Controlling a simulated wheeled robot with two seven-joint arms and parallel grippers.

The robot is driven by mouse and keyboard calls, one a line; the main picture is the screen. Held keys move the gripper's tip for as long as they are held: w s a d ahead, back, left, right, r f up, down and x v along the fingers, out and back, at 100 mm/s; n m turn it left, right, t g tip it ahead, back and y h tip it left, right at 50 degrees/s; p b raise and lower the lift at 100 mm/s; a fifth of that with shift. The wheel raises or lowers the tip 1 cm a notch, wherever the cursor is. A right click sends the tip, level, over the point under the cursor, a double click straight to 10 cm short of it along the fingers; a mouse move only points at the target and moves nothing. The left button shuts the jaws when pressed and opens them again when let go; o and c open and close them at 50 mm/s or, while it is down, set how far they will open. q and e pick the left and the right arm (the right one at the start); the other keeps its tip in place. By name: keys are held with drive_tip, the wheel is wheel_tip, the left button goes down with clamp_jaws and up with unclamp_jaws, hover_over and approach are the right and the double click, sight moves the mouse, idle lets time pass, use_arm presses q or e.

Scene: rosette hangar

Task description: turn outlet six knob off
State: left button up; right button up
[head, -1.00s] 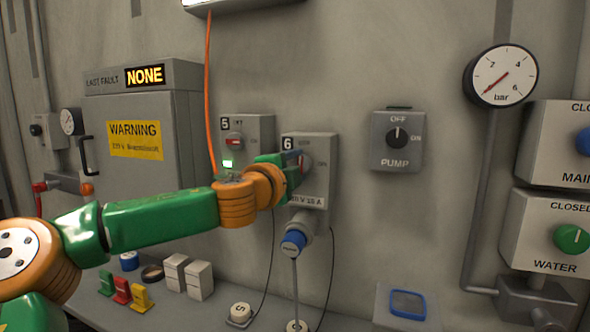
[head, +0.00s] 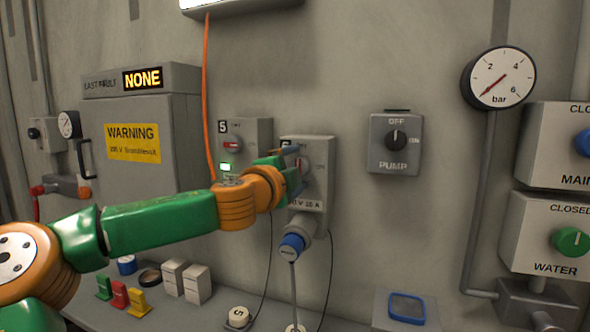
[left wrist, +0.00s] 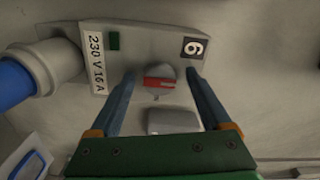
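The outlet six box (head: 317,150) is grey, on the wall in the middle of the head view. In the left wrist view, its round knob (left wrist: 158,83) has a red bar lying along the line between the 6 label (left wrist: 193,47) and the 230 V 16 A label (left wrist: 95,66). A small green lamp window (left wrist: 114,41) on the box looks dark. My left gripper (head: 295,168) is at the front of the box. In the left wrist view its blue fingers (left wrist: 161,74) are spread either side of the knob, with gaps showing. My right gripper is not in view.
The outlet five box (head: 258,132), left of six, has a crosswise red knob bar and a bright green lamp (head: 226,167). A blue plug (head: 292,244) with a cable sits under outlet six. The pump switch (head: 396,142) is to the right, with bare wall between. A shelf below holds small items.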

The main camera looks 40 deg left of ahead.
use_arm(q)
drive_tip(key=b+v, duration=0.2)
drive_tip(key=v, duration=0.5)
idle(0.4)
